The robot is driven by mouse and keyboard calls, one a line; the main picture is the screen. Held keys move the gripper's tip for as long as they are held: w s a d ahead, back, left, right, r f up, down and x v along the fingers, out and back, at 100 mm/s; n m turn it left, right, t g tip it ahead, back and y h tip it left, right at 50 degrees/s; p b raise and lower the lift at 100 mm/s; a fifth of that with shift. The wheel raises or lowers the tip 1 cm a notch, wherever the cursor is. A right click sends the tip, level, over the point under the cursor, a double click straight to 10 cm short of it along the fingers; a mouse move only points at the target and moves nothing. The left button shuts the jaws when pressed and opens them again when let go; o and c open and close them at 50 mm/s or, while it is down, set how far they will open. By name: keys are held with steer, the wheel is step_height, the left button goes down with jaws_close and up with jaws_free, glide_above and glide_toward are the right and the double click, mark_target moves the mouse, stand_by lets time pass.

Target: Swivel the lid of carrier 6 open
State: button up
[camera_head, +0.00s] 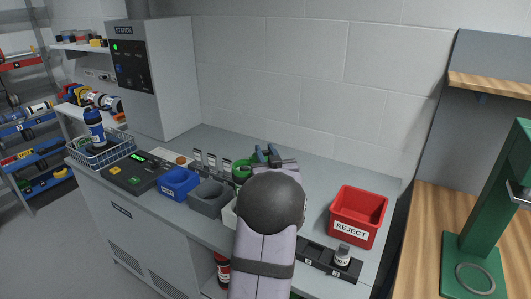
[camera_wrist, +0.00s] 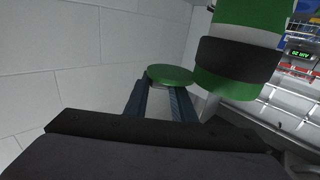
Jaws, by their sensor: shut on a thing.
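A green carrier with a black band (camera_wrist: 240,58) shows at the upper right of the wrist view. A round green disc, seemingly its lid (camera_wrist: 170,74), sits at the tips of my gripper (camera_wrist: 160,92), which is shut on it. The disc is offset to one side of the carrier body; the joint between them is hard to make out. In the head view the green carrier (camera_head: 242,168) is just left of my gripper (camera_head: 267,156), partly hidden by my arm. No carrier number is readable.
Blue (camera_head: 179,183) and grey (camera_head: 210,198) bins stand left of my arm. A red REJECT bin (camera_head: 358,214) and a small jar (camera_head: 342,256) are on the right. A wire basket (camera_head: 103,150) holds a blue bottle (camera_head: 95,127). The counter behind the REJECT bin is clear.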

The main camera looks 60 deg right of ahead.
steer(key=o, duration=1.1)
steer(key=shift+c, duration=0.2)
steer(key=shift+a, duration=0.1)
steer(key=shift+s+a+b, duration=0.35)
steer(key=shift+s+a, duration=0.05)
steer(key=shift+s, duration=0.1)
steer(key=b+v, duration=0.1)
steer(key=v, duration=0.5)
steer(key=shift+w+r+b, duration=0.1)
steer(key=shift+b, duration=0.2)
